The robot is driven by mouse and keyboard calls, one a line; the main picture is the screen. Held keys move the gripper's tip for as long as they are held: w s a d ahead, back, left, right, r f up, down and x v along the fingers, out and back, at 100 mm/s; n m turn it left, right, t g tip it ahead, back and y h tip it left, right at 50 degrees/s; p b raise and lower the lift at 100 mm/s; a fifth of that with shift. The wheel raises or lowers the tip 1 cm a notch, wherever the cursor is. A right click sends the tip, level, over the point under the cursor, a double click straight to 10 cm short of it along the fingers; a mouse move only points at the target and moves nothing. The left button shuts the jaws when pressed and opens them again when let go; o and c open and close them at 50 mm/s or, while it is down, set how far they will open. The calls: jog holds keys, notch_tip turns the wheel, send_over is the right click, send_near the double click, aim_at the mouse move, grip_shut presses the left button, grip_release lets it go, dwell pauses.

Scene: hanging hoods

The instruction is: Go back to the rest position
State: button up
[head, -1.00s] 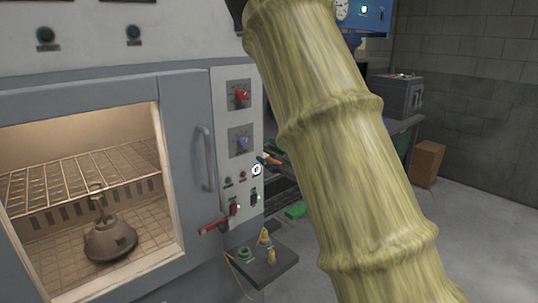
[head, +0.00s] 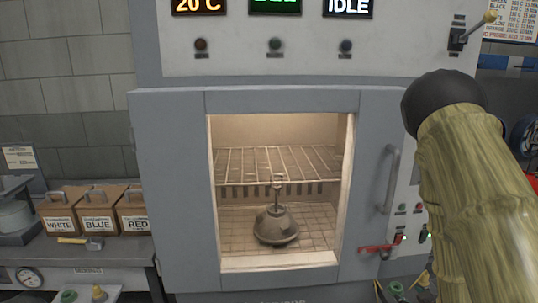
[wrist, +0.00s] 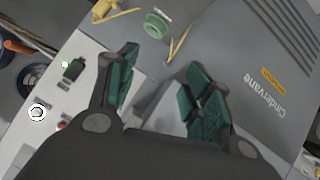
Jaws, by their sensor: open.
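My gripper (wrist: 160,85) shows in the wrist view with its two green-padded fingers apart and nothing between them. Behind the fingers is a grey cabinet face (wrist: 228,75) marked "Cindervane". In the head view my arm, in a yellowish sleeve, rises at the right edge in front of the oven's right side. My gripper is outside the head view.
A grey oven (head: 165,190) has a closed door with a window, a door handle (head: 390,180) and a red lever (head: 378,247). A bell-shaped hood (head: 276,228) is inside, below a wire rack. Labelled boxes (head: 98,212) stand at left.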

jog(key=s+a+f+m+g, duration=0.2)
jog(key=s+a+f+g, duration=0.2)
jog(key=s+a+f, duration=0.55)
jog(key=s+a+f+m+g, duration=0.1)
jog(key=s+a+f+g, duration=0.3)
jog(key=s+f, duration=0.9)
jog(key=s+a+f+g, duration=0.1)
jog(key=s+a, duration=0.2)
jog(key=s, duration=0.3)
jog(key=s+a+f+m+g+y, duration=0.1)
jog(key=s+a+g, duration=0.1)
jog(key=s, duration=0.5)
jog(key=shift+a+f, duration=0.4)
jog(key=shift+w, duration=0.1)
